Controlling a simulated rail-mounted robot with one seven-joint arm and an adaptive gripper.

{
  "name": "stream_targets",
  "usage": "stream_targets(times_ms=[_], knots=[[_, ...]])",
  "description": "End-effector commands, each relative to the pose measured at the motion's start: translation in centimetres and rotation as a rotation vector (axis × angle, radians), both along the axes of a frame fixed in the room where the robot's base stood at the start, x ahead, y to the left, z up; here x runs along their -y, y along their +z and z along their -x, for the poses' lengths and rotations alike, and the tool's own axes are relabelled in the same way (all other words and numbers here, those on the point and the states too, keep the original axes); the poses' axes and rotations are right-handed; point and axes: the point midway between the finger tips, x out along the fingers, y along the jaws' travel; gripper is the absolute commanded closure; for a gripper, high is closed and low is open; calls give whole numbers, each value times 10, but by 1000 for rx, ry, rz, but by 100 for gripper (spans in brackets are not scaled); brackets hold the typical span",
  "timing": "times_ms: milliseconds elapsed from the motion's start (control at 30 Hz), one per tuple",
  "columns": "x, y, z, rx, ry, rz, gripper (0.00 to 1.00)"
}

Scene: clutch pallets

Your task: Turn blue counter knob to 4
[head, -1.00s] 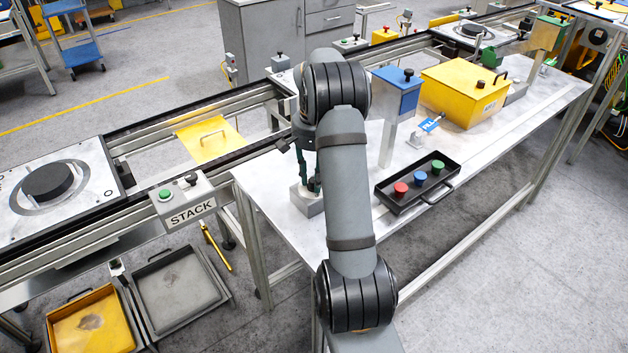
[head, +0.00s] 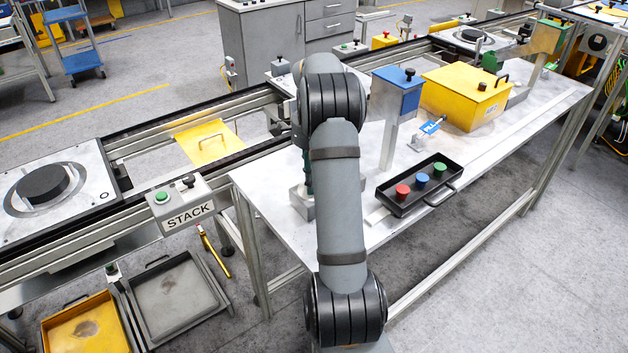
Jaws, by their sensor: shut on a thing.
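A blue box (head: 397,98) stands on a grey post on the bench, right of my arm, in the head view. A black knob (head: 409,73) sits on its top with nothing touching it in view. Its setting and any digits are too small to read. My gripper is hidden behind my own arm, so I cannot see its fingers or what they hold.
A black tray (head: 446,189) with red, blue and green knobs lies right of my arm. A yellow box (head: 464,98) and a small blue sign (head: 431,126) stand behind it. The STACK control box (head: 182,203) and conveyor are to the left.

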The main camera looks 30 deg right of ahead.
Motion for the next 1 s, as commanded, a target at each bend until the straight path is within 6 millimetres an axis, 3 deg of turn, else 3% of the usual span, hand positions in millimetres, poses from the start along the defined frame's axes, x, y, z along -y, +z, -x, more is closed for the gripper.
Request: stream_targets(times_ms=[600, 633, 1000], knots=[[0, 0, 0, 0, -43, -1, 99], [0, 0, 0, 0, -43, -1, 72], [0, 0, 0, 0, -42, 0, 54]])
